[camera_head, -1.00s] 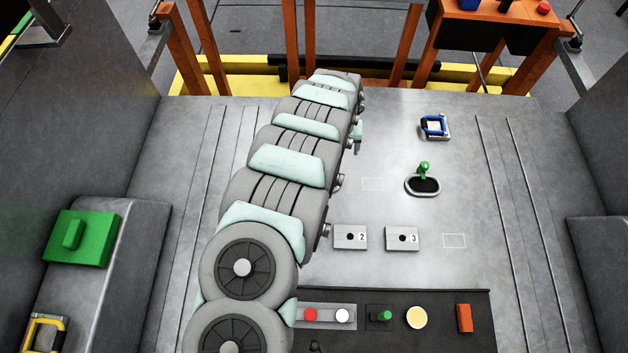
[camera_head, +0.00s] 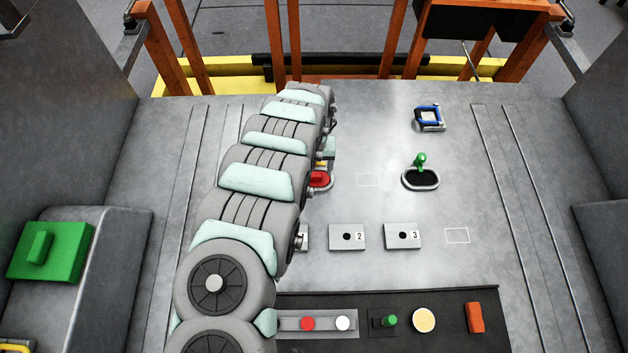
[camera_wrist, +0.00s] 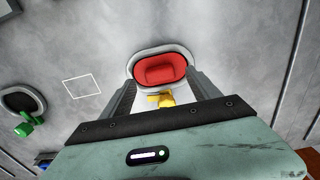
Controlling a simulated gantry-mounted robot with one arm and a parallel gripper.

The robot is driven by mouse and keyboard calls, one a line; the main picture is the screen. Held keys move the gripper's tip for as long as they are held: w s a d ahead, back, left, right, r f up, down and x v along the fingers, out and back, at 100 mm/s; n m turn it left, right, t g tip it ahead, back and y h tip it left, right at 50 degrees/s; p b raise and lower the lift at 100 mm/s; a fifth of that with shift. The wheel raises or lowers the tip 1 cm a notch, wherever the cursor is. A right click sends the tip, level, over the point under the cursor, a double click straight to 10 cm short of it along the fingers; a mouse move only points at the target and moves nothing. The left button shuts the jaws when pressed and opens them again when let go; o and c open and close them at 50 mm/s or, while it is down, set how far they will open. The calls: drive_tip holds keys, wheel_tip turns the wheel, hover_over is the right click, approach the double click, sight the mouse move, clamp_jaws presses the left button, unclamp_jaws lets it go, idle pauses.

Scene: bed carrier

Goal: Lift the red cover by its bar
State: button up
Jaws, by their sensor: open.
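The red cover (camera_wrist: 160,70) lies in a pale oval rim on the grey floor, with a yellow bar (camera_wrist: 162,98) at its near side in the wrist view. In the head view the red cover (camera_head: 320,180) shows only in part, to the right of my arm. My gripper (camera_wrist: 161,85) is open, its fingers on either side of the yellow bar in the wrist picture. I see nothing between the fingers being gripped. I cannot tell how far the fingertips are above the bar.
A green-handled oval opening (camera_head: 421,180) and a blue-framed handle (camera_head: 429,117) stand to the right. Blocks numbered 2 (camera_head: 347,237) and 3 (camera_head: 402,236) lie nearer. A black panel with buttons (camera_head: 450,350) is at the front. A green block (camera_head: 50,251) sits at left.

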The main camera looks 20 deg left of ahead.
wheel_tip(320, 180, down, 2)
drive_tip(key=shift+f+b, duration=0.15)
drive_tip(key=shift+b, duration=0.15)
drive_tip(key=shift+c, duration=0.5)
drive_tip(key=c, duration=1.4)
